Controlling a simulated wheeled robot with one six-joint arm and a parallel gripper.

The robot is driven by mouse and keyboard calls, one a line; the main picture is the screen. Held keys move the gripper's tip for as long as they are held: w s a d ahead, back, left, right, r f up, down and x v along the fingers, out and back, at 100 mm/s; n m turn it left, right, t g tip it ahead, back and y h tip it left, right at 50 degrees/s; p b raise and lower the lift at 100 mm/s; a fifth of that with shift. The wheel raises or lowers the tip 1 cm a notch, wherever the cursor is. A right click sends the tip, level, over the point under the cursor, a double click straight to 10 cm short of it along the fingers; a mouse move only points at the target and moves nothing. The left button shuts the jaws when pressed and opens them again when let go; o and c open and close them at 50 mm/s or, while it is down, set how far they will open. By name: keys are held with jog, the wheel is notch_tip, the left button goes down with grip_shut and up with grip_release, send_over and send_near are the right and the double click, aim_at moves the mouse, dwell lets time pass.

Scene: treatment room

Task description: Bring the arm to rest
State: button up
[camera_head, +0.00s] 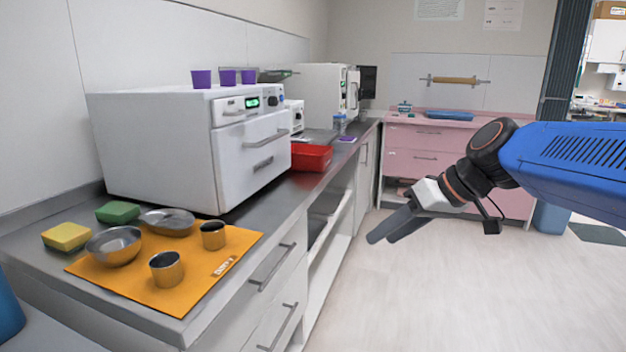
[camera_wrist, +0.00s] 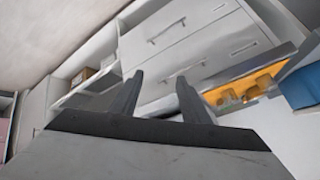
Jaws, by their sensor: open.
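My gripper (camera_head: 388,228) is at the end of my blue arm, in the right half of the head view. It hangs in free air over the floor, to the right of the counter, pointing down and to the left. In the wrist view, its two dark fingers (camera_wrist: 160,95) stand apart with nothing between them. The drawer fronts (camera_wrist: 190,45) of the counter show behind them, tilted.
The counter (camera_head: 290,205) runs along the left. On it are an orange mat (camera_head: 190,291) with metal bowls and cups, a white device (camera_head: 150,150) and a red tray (camera_head: 312,157). A pink cabinet (camera_head: 425,138) stands at the back. The floor (camera_head: 430,290) is clear.

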jog(key=s+d+f+m+h, duration=0.5)
jog(key=s+d+f+h, duration=0.2)
jog(key=s+d+f, duration=0.6)
jog(key=s+f, duration=0.3)
jog(key=s, duration=0.2)
jog(key=shift+d+m, duration=0.15)
jog(key=shift+m, duration=0.15)
dwell(0.7)
